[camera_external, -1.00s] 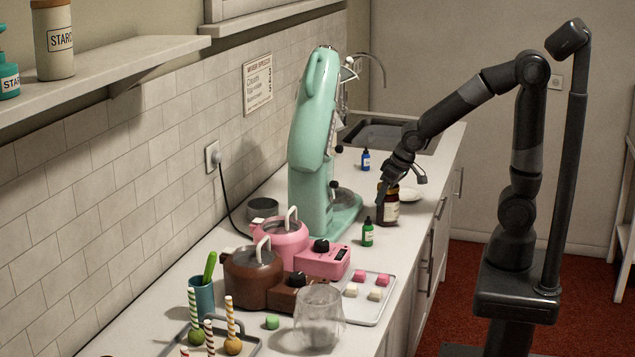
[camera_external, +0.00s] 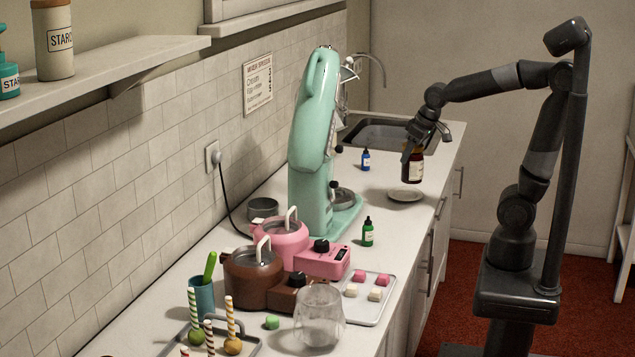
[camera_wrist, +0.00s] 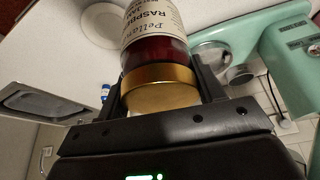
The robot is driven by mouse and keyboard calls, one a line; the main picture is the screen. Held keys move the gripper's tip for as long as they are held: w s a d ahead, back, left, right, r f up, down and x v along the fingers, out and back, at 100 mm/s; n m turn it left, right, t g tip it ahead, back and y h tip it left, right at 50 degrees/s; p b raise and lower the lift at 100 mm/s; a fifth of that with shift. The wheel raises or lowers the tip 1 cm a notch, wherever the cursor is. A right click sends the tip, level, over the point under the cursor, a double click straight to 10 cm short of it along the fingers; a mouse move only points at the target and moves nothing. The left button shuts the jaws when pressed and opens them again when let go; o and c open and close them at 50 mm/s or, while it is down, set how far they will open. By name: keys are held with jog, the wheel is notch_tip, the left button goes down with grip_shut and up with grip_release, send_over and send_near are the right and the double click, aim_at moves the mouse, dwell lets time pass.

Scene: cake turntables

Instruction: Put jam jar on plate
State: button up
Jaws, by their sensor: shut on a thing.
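The jam jar (camera_external: 412,170) is dark red with a pale label. My gripper (camera_external: 408,152) is shut on it near its lid and holds it up above the counter. In the wrist view the jar (camera_wrist: 153,40) shows its raspberry label and gold lid, between the two fingers of my gripper (camera_wrist: 160,95). The plate (camera_external: 404,195) is small, white and round, and lies on the counter just below the jar, with a gap between them. The plate also shows in part at the top of the wrist view (camera_wrist: 100,25).
A blue bottle (camera_external: 365,160) and a green bottle (camera_external: 367,233) stand left of the plate. The mint-green mixer (camera_external: 312,150) is close on the left, and the sink (camera_external: 385,134) lies behind. The counter's front edge is near the plate on the right.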

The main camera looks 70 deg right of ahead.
jog(key=w+d+r+n, duration=0.1)
jog(key=w+d+r, duration=0.3)
jog(key=w, duration=0.5)
jog(key=w+d+r, duration=0.1)
jog(key=w+d, duration=0.5)
jog(key=w, duration=0.2)
jog(key=w+d+f+n+y, duration=0.1)
jog(key=w+d+f+n, duration=0.15)
jog(key=w+d, duration=1.05)
jog(key=w+a+f, duration=0.7)
jog(key=w+f, duration=0.1)
jog(key=f, duration=0.3)
jog(key=shift+w+a, duration=0.15)
jog(key=shift+a, duration=0.25)
jog(key=shift+f, duration=0.15)
jog(key=shift+f, duration=0.35)
jog(key=o, duration=1.5)
jog(key=shift+f, duration=0.1)
jog(key=shift+c, duration=0.2)
